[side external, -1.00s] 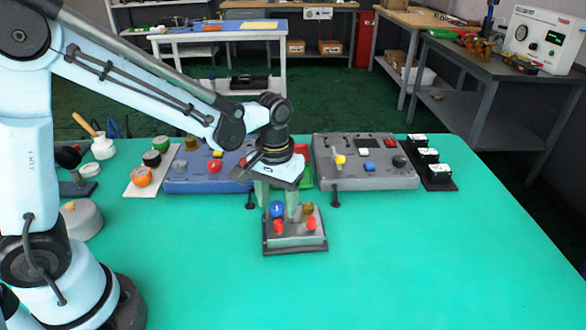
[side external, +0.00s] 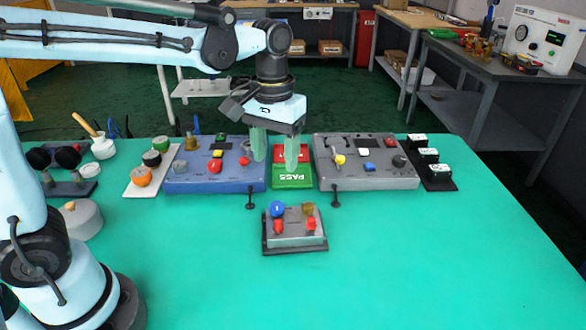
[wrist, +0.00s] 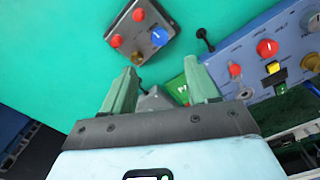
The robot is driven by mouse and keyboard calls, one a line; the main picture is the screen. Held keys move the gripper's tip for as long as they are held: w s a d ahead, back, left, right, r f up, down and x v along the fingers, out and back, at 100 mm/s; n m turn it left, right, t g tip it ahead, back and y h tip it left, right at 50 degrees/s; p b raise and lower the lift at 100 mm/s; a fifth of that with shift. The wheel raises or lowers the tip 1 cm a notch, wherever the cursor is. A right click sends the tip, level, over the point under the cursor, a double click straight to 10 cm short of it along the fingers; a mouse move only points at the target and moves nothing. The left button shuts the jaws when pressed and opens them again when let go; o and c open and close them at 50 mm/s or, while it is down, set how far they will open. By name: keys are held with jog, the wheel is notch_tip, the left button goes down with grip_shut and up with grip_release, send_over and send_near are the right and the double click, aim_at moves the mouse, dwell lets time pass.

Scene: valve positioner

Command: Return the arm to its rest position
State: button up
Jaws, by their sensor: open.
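Below and nearer the camera sits the small grey valve box (side external: 294,236) with a blue knob (side external: 277,209), a brass knob (side external: 308,208) and two red knobs. The gripper is clear of it. In the wrist view the valve box (wrist: 140,35) lies beyond the fingertips.
A blue panel (side external: 230,183) and a grey panel (side external: 375,178) flank the green PASS pad (side external: 292,180). Two small black posts stand in front. The right front table is clear.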

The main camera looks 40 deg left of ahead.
jog(key=shift+r, duration=0.4)
jog(key=shift+s, duration=0.1)
jog(key=s+a+f+m+t, duration=0.3)
jog(key=s+a+t, duration=0.2)
jog(key=s+t, duration=0.2)
jog(key=shift+s, duration=0.4)
dwell(0.7)
